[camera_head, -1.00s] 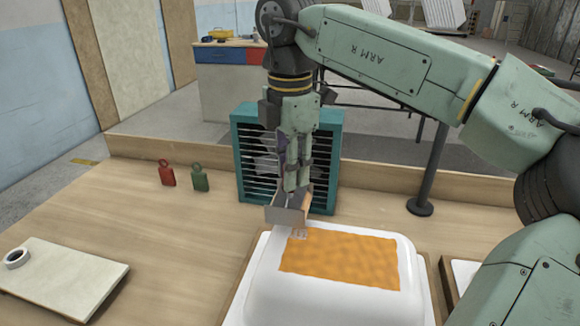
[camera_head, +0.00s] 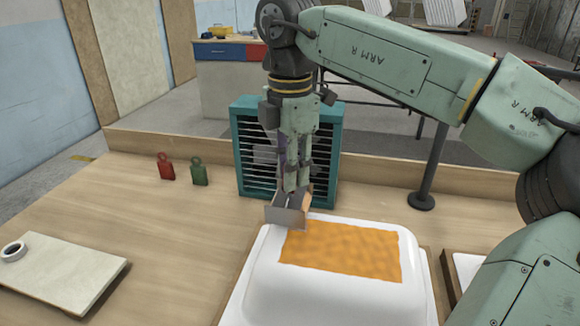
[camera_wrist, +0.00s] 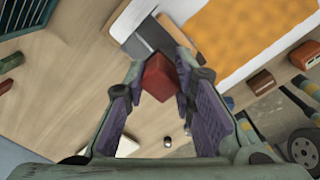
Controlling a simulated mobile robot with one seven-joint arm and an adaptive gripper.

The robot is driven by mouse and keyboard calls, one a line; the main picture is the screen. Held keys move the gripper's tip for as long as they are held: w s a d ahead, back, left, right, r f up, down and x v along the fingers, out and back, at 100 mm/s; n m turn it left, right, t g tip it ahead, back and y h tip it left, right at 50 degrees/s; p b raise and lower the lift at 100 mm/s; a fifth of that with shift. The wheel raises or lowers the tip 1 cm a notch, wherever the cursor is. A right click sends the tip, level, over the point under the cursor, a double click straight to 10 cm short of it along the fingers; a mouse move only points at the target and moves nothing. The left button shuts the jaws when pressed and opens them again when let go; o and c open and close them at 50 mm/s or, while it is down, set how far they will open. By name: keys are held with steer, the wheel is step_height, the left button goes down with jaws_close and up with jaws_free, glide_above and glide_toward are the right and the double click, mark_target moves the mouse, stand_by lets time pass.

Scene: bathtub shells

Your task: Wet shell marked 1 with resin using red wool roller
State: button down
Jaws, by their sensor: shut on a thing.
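A white upturned shell (camera_head: 330,295) stands at the front centre with a mottled orange patch (camera_head: 342,250) on its top. No number is readable on it now. My gripper (camera_head: 290,188) is upright above the shell's far left corner. It is shut on a tool with a red grip (camera_wrist: 160,77) between the fingers. The tool has a flat grey head (camera_head: 286,217) and a tan part beside it; I cannot make out red wool on it. The head is at the patch's far left corner; whether it touches is unclear. The wrist view also shows the orange patch (camera_wrist: 255,35).
Behind my gripper stands a teal slatted box (camera_head: 245,150). Red (camera_head: 165,167) and green (camera_head: 198,171) tags stand to its left. A pale board (camera_head: 65,270) with a tape roll (camera_head: 13,251) lies at left. A dark post (camera_head: 430,165) stands right. The bench between is clear.

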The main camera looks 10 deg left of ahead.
steer(key=shift+f, duration=0.4)
stand_by(0.7)
steer(key=shift+d, duration=2.05)
steer(key=shift+r, duration=0.15)
step_height(320, 180, up, 6)
steer(key=p, duration=0.4)
steer(key=shift+f, duration=0.2)
